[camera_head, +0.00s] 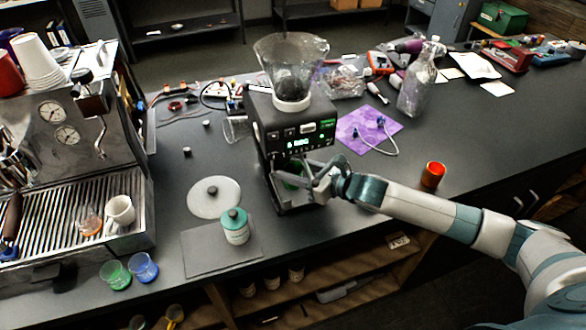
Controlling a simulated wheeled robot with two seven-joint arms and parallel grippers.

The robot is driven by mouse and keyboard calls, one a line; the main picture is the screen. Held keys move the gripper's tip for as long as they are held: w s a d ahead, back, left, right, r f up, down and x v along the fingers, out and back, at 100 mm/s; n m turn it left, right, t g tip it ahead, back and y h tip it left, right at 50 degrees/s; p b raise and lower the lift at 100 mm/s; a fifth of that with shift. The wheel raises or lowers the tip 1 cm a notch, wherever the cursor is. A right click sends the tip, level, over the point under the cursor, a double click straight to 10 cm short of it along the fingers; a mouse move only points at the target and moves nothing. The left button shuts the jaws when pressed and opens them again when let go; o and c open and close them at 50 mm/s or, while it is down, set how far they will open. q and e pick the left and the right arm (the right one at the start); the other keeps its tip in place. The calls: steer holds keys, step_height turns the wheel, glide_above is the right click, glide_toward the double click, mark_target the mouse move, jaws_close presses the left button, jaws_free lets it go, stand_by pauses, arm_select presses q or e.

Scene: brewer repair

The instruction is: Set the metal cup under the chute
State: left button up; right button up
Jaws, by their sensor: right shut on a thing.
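The black grinder (262,129) stands in the middle of the counter, with a clear hopper (291,70) on top and a lit green display. Its chute area is the recess below the display, mostly shadowed. My right gripper (305,176) reaches into the front of this recess from the right. I cannot tell whether the cup touches the grinder base or is exactly below the chute. My left gripper is not in view.
A teal-lidded jar (235,226) stands on a grey mat (197,253), near a white round lid (205,203). An orange-red cup (433,175) stands beside my right forearm.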

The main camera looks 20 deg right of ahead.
steer(key=o, duration=1.1)
steer(key=shift+f, duration=0.1)
steer(key=shift+r, duration=0.2)
steer(key=shift+s+d, duration=0.35)
steer(key=shift+s, duration=0.15)
steer(key=b+v, duration=0.3)
steer(key=v, duration=0.6)
steer(key=shift+s+d+r+b, duration=0.1)
steer(key=shift+s+d+b, duration=0.1)
steer(key=shift+b, duration=0.2)
steer(key=shift+s+d+r, duration=0.3)
steer(key=shift+s, duration=0.15)
